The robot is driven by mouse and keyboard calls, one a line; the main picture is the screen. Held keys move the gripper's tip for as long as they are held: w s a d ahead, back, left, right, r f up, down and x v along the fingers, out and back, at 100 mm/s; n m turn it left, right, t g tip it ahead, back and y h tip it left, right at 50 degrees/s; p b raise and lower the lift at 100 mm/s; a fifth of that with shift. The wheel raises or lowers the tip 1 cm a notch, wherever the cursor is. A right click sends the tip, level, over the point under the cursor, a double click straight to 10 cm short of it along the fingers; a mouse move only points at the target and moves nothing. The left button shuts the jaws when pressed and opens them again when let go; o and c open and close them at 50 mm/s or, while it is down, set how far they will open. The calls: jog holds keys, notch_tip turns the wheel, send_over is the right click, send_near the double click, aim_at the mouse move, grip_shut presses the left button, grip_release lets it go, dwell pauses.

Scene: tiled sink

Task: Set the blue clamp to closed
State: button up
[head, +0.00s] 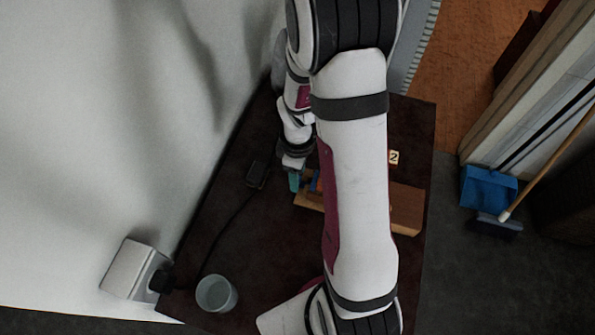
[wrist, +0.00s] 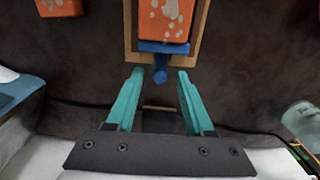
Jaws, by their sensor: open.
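The blue clamp (wrist: 163,47) shows in the wrist view as a blue bar across the near end of an orange block, with a rounded blue knob pointing toward my gripper. The block (wrist: 165,20) sits on a wooden base (wrist: 200,42). My gripper (wrist: 160,76) has two teal fingers, open, with the knob between or just beyond their tips; I see no clear contact. In the head view my gripper (head: 294,181) is at the left end of the wooden base (head: 405,210), beside a small patch of blue (head: 313,182). My arm hides most of the base there.
A cup (head: 216,293) stands at the table's near left. A black device (head: 257,173) with a cable lies left of my gripper, near the wall. A white box (head: 132,270) is at the left. In the wrist view another orange block (wrist: 58,8) lies top left.

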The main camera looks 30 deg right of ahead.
notch_tip(320, 180, up, 16)
jog(key=shift+f, duration=0.1)
dwell(0.4)
